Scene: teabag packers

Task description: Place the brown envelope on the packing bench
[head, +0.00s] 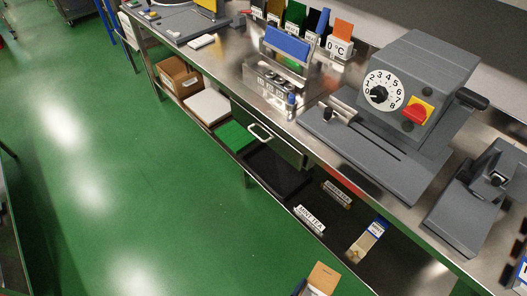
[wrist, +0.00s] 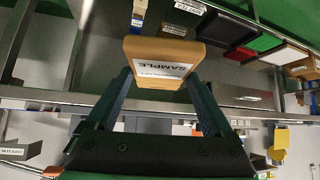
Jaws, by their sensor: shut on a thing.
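The brown envelope (wrist: 163,57) has a white label reading SAMPLE and sits between my fingertips in the wrist view. My gripper (wrist: 158,82) is shut on it. In the head view the envelope (head: 323,277) shows at the bottom edge, over the green floor and in front of the long steel bench (head: 222,62). It is apart from the bench. Most of my gripper is out of the head view. I cannot tell from the frames whether this steel bench is the packing bench.
A grey machine with a dial (head: 415,92) and a grey press (head: 480,200) stand on the bench. A rack with a blue bar (head: 287,45) stands further back. The lower shelf holds a cardboard box (head: 179,76), trays and labelled items. The green floor (head: 140,180) is clear.

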